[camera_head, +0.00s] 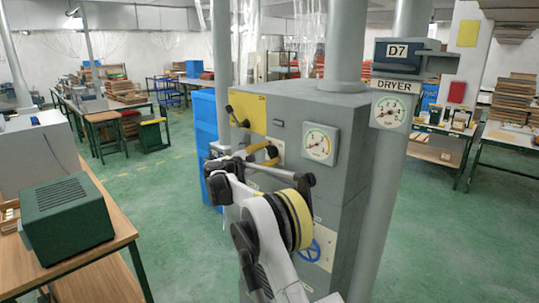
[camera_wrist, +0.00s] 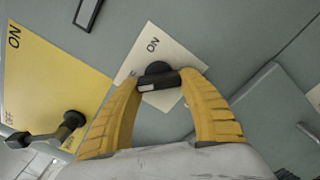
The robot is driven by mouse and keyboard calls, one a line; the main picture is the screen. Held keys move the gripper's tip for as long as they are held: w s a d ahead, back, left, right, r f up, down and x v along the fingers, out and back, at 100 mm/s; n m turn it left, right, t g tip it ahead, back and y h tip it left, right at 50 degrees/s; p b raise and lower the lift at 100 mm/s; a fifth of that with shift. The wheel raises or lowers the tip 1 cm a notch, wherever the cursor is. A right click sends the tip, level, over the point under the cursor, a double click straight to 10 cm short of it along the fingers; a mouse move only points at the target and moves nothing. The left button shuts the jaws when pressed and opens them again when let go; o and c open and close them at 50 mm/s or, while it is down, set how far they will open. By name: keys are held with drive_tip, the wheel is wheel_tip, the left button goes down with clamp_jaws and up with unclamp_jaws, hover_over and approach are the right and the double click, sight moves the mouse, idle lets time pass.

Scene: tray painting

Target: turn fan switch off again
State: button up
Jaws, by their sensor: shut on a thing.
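A black rotary switch knob (camera_wrist: 158,70) sits on a white plate (camera_wrist: 150,38) on the grey machine front. The plate reads "ON" at its top, and its other lettering is mostly covered. My gripper (camera_wrist: 161,82) has its two yellow fingers closed on the knob's bar, one at each end. The bar lies nearly level in the wrist view, with a pale mark on its face. In the head view my gripper (camera_head: 264,154) reaches the machine front, and its fingers largely cover the knob. No fan label is readable.
A yellow panel (camera_wrist: 55,75) with a black lever (camera_wrist: 62,128) is left of the white plate. A "DRYER" sign (camera_head: 396,87) hangs right. A green box (camera_head: 67,220) stands on a left table.

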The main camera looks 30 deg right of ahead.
drive_tip(key=o, duration=1.2)
drive_tip(key=v, duration=1.2)
drive_tip(key=shift+s+r, duration=0.1)
